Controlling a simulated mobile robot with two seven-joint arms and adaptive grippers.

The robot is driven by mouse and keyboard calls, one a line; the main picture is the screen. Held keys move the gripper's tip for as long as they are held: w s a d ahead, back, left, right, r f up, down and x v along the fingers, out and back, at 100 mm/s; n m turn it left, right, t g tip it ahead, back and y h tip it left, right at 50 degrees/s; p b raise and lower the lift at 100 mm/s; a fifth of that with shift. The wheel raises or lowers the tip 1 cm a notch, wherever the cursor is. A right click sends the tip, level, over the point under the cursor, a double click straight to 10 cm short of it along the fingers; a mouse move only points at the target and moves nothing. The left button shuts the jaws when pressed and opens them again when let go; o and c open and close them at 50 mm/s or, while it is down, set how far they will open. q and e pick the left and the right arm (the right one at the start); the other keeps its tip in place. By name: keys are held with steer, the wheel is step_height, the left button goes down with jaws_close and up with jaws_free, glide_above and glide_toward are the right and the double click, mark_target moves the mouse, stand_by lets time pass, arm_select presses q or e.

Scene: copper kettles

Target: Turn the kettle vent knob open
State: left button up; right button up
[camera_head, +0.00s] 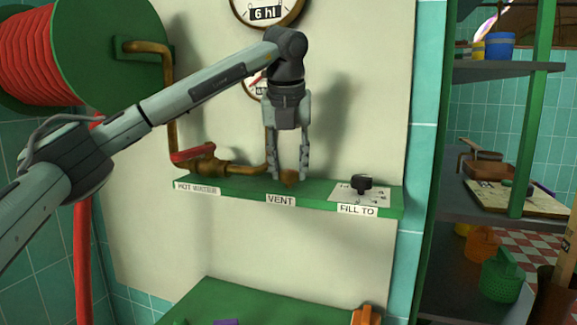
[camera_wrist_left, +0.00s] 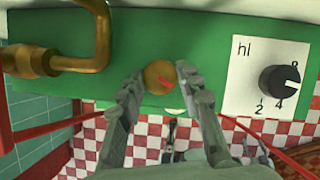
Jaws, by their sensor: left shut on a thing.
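The vent knob (camera_head: 289,179) is a small round brass knob on the green shelf, just above the VENT label (camera_head: 281,200). In the left wrist view the knob (camera_wrist_left: 159,77) shows a red mark on its face, pointing toward the lower right. My left gripper (camera_head: 289,176) points straight down at it, with a finger on each side. In the wrist view the left gripper (camera_wrist_left: 158,76) is shut on the knob, its fingertips at the knob's sides. My right gripper is not in view.
A black dial (camera_head: 361,184) stands on a white scale plate right of the knob, above FILL TO. A brass pipe valve with a red lever (camera_head: 193,154) is at the left, above HOT WATER. Shelves (camera_head: 480,220) with pots stand at the right.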

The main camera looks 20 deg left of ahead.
arm_select(q)
steer(key=o, duration=1.2)
steer(key=shift+c, duration=0.2)
steer(key=v, duration=1.2)
steer(key=shift+s+f, duration=0.1)
